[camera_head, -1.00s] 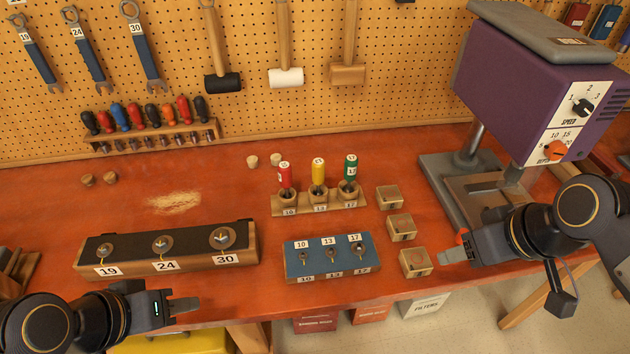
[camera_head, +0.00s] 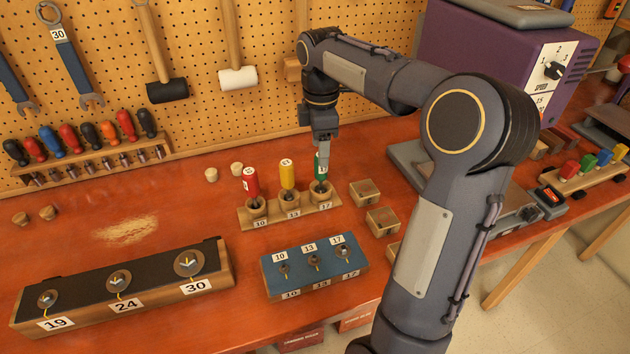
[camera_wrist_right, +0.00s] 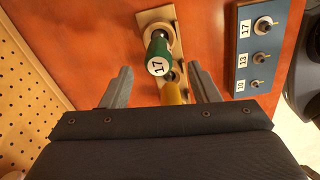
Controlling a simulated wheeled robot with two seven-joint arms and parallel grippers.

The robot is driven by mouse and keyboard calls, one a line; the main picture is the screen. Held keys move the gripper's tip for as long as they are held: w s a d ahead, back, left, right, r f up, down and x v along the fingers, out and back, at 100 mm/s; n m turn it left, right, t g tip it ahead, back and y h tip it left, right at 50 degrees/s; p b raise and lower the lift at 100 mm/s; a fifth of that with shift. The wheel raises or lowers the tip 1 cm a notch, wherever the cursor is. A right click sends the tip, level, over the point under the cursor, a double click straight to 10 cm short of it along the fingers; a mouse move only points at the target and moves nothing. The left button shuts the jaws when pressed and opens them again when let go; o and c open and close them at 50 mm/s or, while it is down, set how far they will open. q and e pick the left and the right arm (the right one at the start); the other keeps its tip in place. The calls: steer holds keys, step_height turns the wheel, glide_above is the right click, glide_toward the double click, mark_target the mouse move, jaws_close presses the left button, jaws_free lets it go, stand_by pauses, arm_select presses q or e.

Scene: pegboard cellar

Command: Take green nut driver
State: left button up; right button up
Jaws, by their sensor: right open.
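The green nut driver (camera_head: 321,168) stands upright in the 17 socket at the right end of a small wooden rack (camera_head: 291,217). The red driver (camera_head: 251,183) and yellow driver (camera_head: 287,175) stand in the same rack to its left. My right gripper (camera_head: 324,155) is above the green driver, pointing down, and partly covers its handle in the head view. In the right wrist view the green driver (camera_wrist_right: 158,55), capped 17, shows between and beyond the two open fingers (camera_wrist_right: 160,88). The yellow driver (camera_wrist_right: 174,93) also shows between them. My left gripper is out of view.
A blue block (camera_head: 314,271) marked 10, 13, 17 lies in front of the rack. Small wooden blocks (camera_head: 365,192) stand to its right, near the purple machine (camera_head: 500,55). A long holder (camera_head: 125,288) marked 19, 24, 30 lies at left. The pegboard is behind.

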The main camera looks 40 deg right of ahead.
mark_target(321, 178)
step_height(321, 178, down, 5)
steer(key=shift+d+r, duration=0.15)
jaws_close()
stand_by(0.4)
